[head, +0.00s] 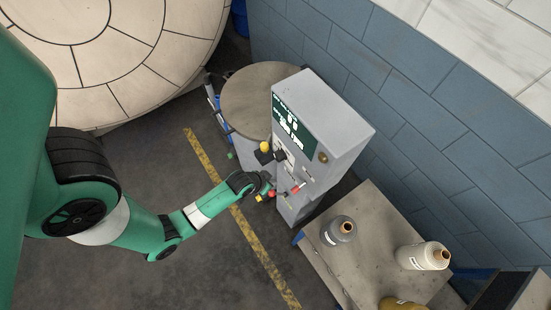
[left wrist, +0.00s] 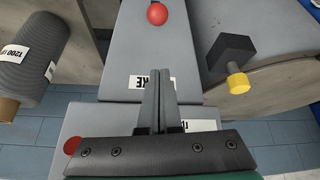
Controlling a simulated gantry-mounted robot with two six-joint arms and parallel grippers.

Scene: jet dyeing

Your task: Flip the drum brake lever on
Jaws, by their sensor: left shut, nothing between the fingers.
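The grey control cabinet (head: 325,115) stands against the wall, with small levers and knobs on its front. In the left wrist view, a red ball knob (left wrist: 157,13) sits on the grey cabinet face beyond my fingertips. A white label (left wrist: 142,82) below it is partly covered by my fingers; its upside-down letters end in "KE". A second red round part (left wrist: 72,145) shows beside my gripper base. My left gripper (head: 268,188) is at the lower front of the cabinet; its fingers (left wrist: 160,75) are shut and empty. Whether they touch the panel cannot be told. My right gripper is out of view.
A black block with a yellow knob (left wrist: 238,82) protrudes to the right in the wrist view. The floor left of the yellow line is clear.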

